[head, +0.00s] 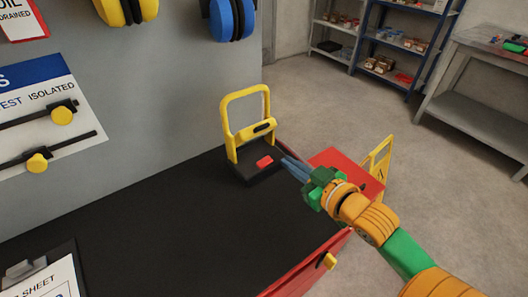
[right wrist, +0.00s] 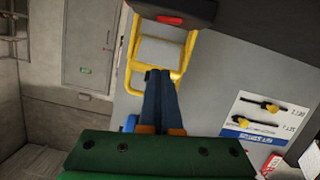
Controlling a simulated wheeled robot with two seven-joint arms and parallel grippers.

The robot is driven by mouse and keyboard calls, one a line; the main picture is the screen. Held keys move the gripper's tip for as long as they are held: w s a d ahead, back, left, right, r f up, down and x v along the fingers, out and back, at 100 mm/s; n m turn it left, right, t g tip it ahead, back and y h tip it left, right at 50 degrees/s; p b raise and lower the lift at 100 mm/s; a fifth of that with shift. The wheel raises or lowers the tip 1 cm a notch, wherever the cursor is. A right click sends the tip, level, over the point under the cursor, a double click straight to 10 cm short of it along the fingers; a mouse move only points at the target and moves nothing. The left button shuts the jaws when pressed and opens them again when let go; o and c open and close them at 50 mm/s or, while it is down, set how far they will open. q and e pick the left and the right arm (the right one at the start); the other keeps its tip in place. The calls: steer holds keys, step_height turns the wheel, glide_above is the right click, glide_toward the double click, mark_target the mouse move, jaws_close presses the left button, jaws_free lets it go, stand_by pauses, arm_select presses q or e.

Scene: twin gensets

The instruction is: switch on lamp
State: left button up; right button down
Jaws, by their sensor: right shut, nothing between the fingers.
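The lamp has a yellow frame (head: 232,128) and a black base (head: 243,172) with a red button (head: 264,161) on top. It stands upright at the far right end of the dark worktop. In the right wrist view the lamp frame (right wrist: 189,47) appears upside down, with the red button (right wrist: 170,19) near the top edge. My right gripper (head: 285,161) is shut and empty. Its blue fingertips are just right of the red button in the head view; I cannot tell if they touch the base. My left gripper is out of view.
The dark worktop (head: 150,225) is clear left of the lamp, with a clipboard (head: 45,275) at its near left. A grey panel (head: 180,100) rises behind, with yellow and blue ear defenders hanging. Shelving (head: 405,45) and a grey bench (head: 475,100) stand beyond open floor.

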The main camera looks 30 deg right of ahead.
steer(key=s, duration=0.1)
glide_above(264, 162)
steer(key=s, duration=0.3)
steer(key=f, duration=0.4)
steer(key=w+d+f, duration=0.1)
steer(key=shift+w+f, duration=0.1)
steer(key=shift+f, duration=0.15)
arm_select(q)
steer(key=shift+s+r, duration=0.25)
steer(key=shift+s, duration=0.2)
arm_select(e)
steer(key=shift+f, duration=0.35)
